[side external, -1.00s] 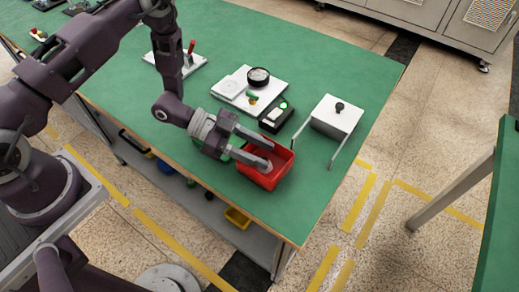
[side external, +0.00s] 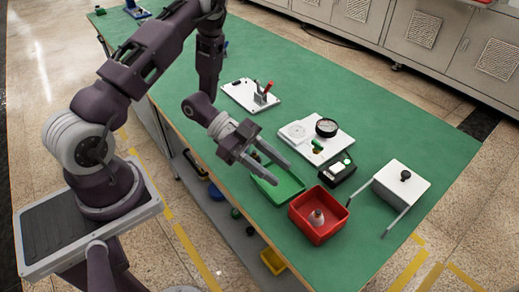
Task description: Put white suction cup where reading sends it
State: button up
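The white suction cup (side external: 317,218), pale with a brownish top, stands inside the red bin (side external: 342,212). My gripper (side external: 276,174) is left of the red bin, above the green tray (side external: 291,192). Its two fingers are spread apart with nothing between them, and it is clear of the cup. It covers part of the green tray. A round dial gauge (side external: 326,127) with a dark rim sits on a white plate (side external: 317,151); its reading is too small to tell.
A white block with a black knob (side external: 405,175) and two long arms stands right of the red bin. A white board with a red lever (side external: 266,88) lies farther back. The green table (side external: 400,115) is clear at the far right. The red bin is close to the front edge.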

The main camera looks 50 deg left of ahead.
jog(key=w+a+r+t+y, duration=0.2)
jog(key=w+a+r+y, duration=0.15)
jog(key=w, duration=0.25)
jog(key=a+r+n+t+y, duration=0.1)
jog(key=a+r+n+y, duration=0.3)
jog(key=r, duration=0.3)
jog(key=a+r+n+t+y, duration=0.2)
jog(key=a+r+n+y, duration=0.1)
jog(key=a+r+y, duration=0.3)
jog(key=s+d+r+n+g, duration=0.1)
jog(key=s+d+r+n, duration=0.1)
jog(key=s, duration=0.5)
jog(key=s+d+r+n+g, duration=0.1)
jog(key=s+d+r+n, duration=0.1)
jog(key=s, duration=0.6)
jog(key=s+d+r+n+g, duration=0.2)
jog(key=s+d+r+n, duration=0.1)
jog(key=s, duration=0.5)
jog(key=shift+s+d+h, duration=0.15)
jog(key=shift+d+h, duration=0.2)
jog(key=shift+d, duration=0.15)
